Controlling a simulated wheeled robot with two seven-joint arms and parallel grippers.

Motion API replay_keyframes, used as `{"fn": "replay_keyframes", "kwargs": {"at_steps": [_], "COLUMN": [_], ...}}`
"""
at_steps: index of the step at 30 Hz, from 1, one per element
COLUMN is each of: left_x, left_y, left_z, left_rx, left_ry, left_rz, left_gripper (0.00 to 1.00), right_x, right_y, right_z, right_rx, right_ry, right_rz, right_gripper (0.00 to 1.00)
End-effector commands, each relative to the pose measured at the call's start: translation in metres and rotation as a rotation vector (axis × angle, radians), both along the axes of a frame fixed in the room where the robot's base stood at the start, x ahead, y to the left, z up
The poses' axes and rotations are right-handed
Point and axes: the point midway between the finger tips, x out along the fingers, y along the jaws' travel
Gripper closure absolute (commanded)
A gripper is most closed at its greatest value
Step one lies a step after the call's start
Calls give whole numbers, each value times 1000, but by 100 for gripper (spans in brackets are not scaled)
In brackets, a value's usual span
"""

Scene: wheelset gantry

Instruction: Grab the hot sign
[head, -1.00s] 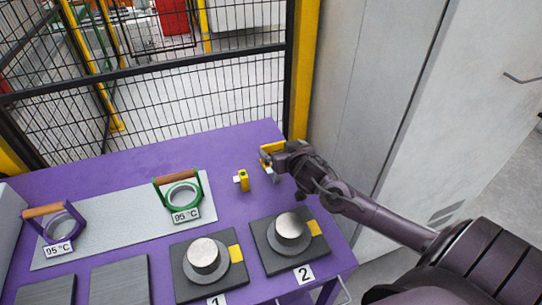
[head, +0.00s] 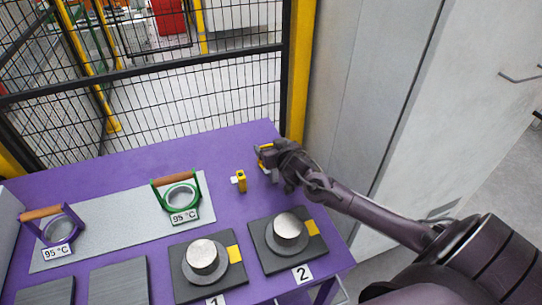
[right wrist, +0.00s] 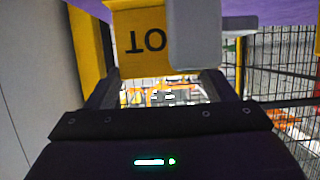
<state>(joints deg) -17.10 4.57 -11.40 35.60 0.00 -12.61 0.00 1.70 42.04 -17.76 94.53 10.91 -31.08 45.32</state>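The hot sign (head: 265,155) is a small yellow piece at the back right of the purple table. In the right wrist view, the sign (right wrist: 138,42) shows upside-down black letters and fills the upper middle. My right gripper (head: 274,165) is at the sign, close against it in the head view. In the wrist view a grey fingertip block lies over or against the sign's right side; the other fingertip is hidden by the sign. I cannot tell whether the fingers are closed on it. My left gripper is not in view.
A small yellow device (head: 241,181) stands just left of the gripper. Green (head: 181,194) and purple (head: 57,229) ring holders with wooden handles sit on a grey plate (head: 120,218). Two dark pads carry metal cylinders (head: 202,257), (head: 287,227). A mesh fence (head: 200,98) and a cabinet bound the table.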

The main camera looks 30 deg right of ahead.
Motion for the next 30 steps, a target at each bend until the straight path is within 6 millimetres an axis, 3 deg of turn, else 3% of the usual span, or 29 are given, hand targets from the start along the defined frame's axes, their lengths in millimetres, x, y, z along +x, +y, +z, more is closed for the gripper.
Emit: {"fn": "replay_keyframes", "kwargs": {"at_steps": [5, 17, 23, 30], "left_x": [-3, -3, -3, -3], "left_y": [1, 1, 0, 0], "left_z": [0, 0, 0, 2], "left_rx": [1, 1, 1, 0], "left_ry": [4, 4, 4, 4], "left_rz": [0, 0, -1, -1], "left_gripper": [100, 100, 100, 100], "right_x": [0, 0, 1, 1], "right_y": [0, -1, 0, 0], "right_z": [0, 11, 46, 118], "right_rx": [0, 0, 0, 1], "right_ry": [0, -2, -5, -7], "right_rz": [0, 0, 0, 0], "right_gripper": [58, 58, 58, 58]}}
